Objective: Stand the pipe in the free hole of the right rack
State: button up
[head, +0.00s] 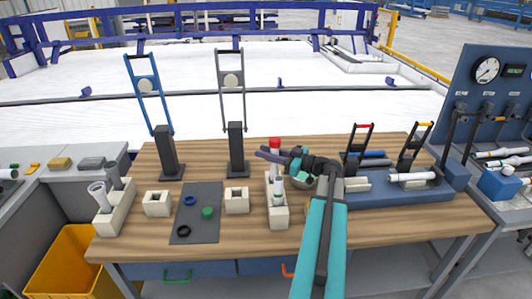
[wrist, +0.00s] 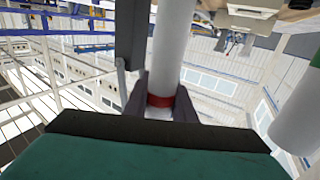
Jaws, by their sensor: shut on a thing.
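A white pipe with a red top (head: 275,142) is upright in my gripper. In the wrist view the same white pipe (wrist: 170,45), with its red band, passes between the dark fingers. My gripper (wrist: 160,100) is shut on it; in the head view the gripper (head: 268,154) is just below the red top. The right rack (head: 279,219) is a pale block under the pipe. The held pipe is over or in its far part; I cannot tell whether its lower end is inside a hole. Another white pipe (head: 278,189) stands in the rack's nearer part.
A left rack (head: 112,219) holds grey pipes. Two small pale blocks (head: 157,204) (head: 237,200) and a dark mat (head: 195,228) with rings lie between the racks. Two tall dark stands (head: 168,155) (head: 237,150) are behind. A blue fixture (head: 400,194) with pipes is right of my arm.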

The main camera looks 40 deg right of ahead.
jog(key=shift+f+b, duration=0.8)
jog(key=shift+f, duration=2.7)
dwell(0.3)
jog(key=o, duration=1.1)
jog(key=shift+r, duration=0.2)
